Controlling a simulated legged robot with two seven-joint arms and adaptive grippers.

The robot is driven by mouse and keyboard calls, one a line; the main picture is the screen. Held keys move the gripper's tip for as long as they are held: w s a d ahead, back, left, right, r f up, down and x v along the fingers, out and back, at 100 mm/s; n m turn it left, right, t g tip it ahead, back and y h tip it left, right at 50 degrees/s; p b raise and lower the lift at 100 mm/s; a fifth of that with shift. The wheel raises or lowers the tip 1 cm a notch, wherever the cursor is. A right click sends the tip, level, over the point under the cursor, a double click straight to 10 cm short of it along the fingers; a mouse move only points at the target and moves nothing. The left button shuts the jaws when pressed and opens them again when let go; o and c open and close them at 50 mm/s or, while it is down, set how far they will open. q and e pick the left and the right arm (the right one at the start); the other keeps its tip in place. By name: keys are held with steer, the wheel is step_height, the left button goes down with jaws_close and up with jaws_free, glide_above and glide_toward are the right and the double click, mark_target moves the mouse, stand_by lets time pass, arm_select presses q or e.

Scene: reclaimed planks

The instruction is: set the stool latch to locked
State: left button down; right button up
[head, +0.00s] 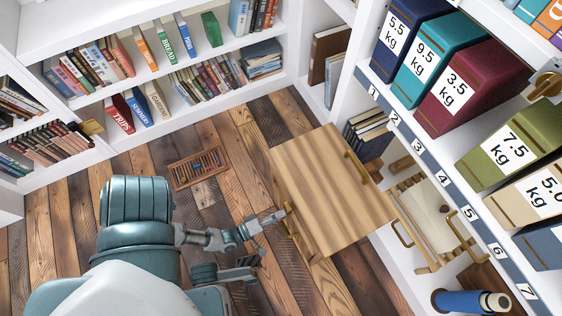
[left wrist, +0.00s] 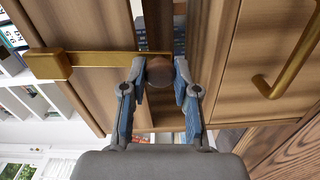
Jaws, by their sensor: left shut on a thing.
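The wooden stool (head: 325,185), with a pale striped top, stands on the plank floor right of centre in the head view. In the left wrist view its brown wooden side (left wrist: 235,60) fills the upper part. A flat brass latch bar (left wrist: 105,59) lies across it, with a brass block at its left end. A round dark brown knob (left wrist: 160,72) sits at the bar's right part. My left gripper (head: 279,215) is at the stool's left side. In the left wrist view its fingertips are shut on the knob. The bar's right end is partly hidden there.
A brass handle (left wrist: 285,80) juts out right of the gripper. Bookshelves line the back, and a shelf with numbered edge and weight-labelled boxes (head: 456,90) stands at right. Open floor (head: 235,130) lies behind the stool.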

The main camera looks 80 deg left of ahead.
mark_target(286, 211)
arm_select(q)
steer(key=shift+w+d+f+n, duration=0.15)
steer(key=shift+d+n, duration=0.25)
steer(key=shift+n, duration=0.4)
steer(key=c, duration=0.9)
jaws_free()
steer(key=shift+f, duration=0.1)
step_height(286, 211, up, 10)
steer(key=shift+w+r, duration=0.1)
steer(key=shift+r, duration=0.1)
